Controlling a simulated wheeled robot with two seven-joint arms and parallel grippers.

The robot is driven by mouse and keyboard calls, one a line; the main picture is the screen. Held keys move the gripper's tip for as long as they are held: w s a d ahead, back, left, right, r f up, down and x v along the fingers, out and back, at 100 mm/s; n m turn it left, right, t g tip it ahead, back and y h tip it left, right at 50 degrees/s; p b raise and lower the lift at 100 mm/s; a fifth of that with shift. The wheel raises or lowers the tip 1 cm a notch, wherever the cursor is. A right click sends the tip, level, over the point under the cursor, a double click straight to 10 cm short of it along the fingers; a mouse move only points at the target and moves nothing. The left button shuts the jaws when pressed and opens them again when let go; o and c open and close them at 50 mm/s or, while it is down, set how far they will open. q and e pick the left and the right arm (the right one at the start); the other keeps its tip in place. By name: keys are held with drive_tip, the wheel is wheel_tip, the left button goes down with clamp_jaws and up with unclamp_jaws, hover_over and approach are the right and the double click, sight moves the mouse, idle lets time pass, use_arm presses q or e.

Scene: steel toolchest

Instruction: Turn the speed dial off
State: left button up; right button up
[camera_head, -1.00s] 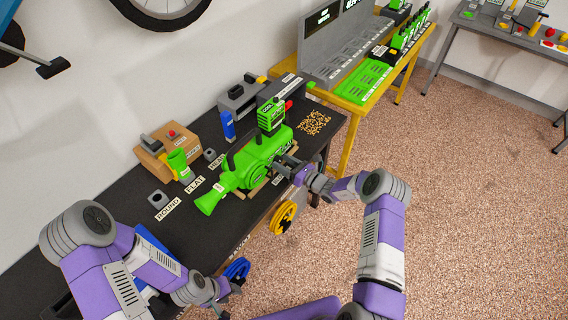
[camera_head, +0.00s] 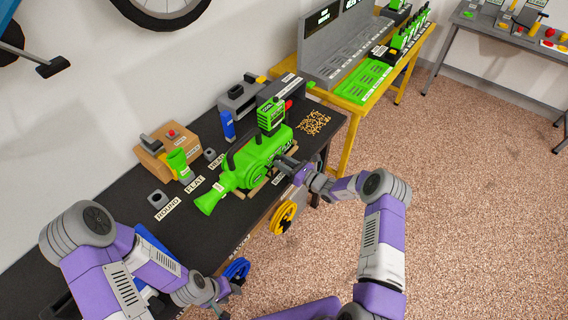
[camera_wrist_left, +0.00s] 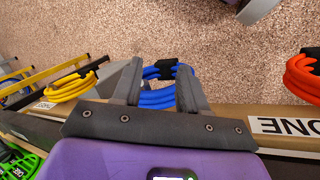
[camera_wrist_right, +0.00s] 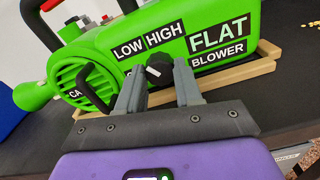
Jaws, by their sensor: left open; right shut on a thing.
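A green leaf blower (camera_head: 258,158) marked FLAT BLOWER lies on the dark workbench; it fills the top of the right wrist view (camera_wrist_right: 210,50). Its black speed dial (camera_wrist_right: 159,68), with a pale pointer line, sits below the LOW and HIGH labels (camera_wrist_right: 146,42). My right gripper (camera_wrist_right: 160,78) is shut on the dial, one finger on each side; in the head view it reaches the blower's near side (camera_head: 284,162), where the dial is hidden. My left gripper (camera_head: 224,294) is open and empty by the bench's front edge, above a blue coil (camera_wrist_left: 158,96).
Yellow (camera_head: 283,217) and blue (camera_head: 236,269) coils hang along the bench front. Wood pellets (camera_head: 313,122) lie at the bench's right end.

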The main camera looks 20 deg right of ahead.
drive_tip(key=n+b, duration=0.2)
drive_tip(key=n, duration=0.3)
drive_tip(key=shift+f+n, duration=0.1)
drive_tip(key=shift+n, duration=0.2)
drive_tip(key=n+b, duration=0.2)
drive_tip(key=n, duration=0.3)
drive_tip(key=shift+n, duration=0.3)
idle(0.3)
drive_tip(key=o, duration=1)
drive_tip(key=shift+o, duration=0.2)
